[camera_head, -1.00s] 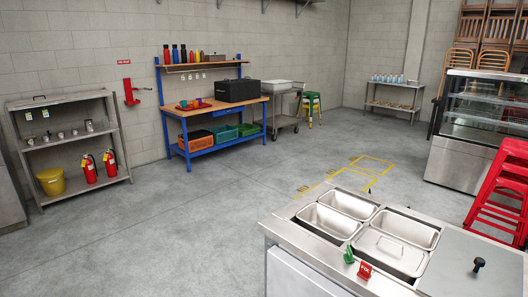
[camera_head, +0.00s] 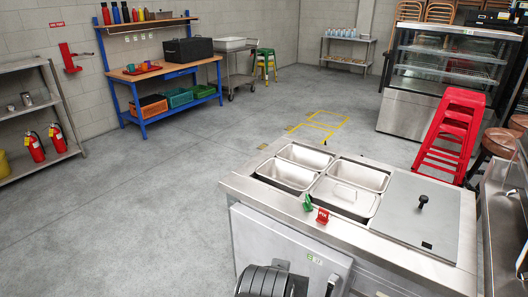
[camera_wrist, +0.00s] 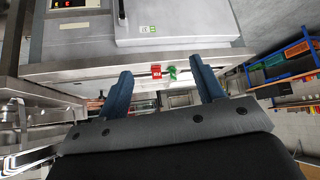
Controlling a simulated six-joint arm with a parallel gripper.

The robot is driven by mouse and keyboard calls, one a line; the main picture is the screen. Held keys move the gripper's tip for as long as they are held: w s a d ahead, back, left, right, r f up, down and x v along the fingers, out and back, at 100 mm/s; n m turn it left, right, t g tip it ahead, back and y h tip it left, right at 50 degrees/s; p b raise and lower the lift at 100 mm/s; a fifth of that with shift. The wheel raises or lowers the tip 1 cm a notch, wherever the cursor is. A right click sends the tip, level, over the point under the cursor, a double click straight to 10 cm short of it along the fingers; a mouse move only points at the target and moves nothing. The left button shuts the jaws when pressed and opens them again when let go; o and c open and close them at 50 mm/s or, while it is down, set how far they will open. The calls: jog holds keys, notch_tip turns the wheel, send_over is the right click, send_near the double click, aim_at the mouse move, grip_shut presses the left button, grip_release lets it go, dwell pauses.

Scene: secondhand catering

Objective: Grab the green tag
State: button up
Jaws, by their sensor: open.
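A small green tag (camera_head: 307,203) stands on the front rim of the steel prep counter (camera_head: 240,188), just left of a red tag (camera_head: 322,216) with white lettering. In the wrist view the green tag (camera_wrist: 172,72) is right of the red tag (camera_wrist: 156,71), and both appear between the two blue-grey fingers. My gripper (camera_wrist: 160,70) is open and empty, with the tags beyond its fingertips. The distance to them is hard to judge. In the head view a dark part of my arm shows at the bottom, below the counter top.
Steel pans (camera_head: 302,155), one lidded, fill the counter's left part; a flat lid with a black knob (camera_head: 423,201) covers its right. Red stools (camera_head: 452,125) stand behind right. A blue workbench (camera_head: 150,85) is at the back left. The floor left of the counter is clear.

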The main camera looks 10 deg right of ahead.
jog(key=w+d+r+m+g+h, duration=0.1)
jog(key=w+d+r+m+g, duration=0.2)
jog(key=w+d+r+m, duration=0.65)
jog(key=m+g, duration=0.3)
send_over(307, 197)
jog(key=s+a, duration=0.2)
jog(key=a, duration=0.4)
notch_tip(307, 197, down, 6)
jog(key=x, duration=1.1)
jog(key=shift+w, duration=0.2)
jog(key=shift+x, duration=3.05)
jog(key=c, duration=1.1)
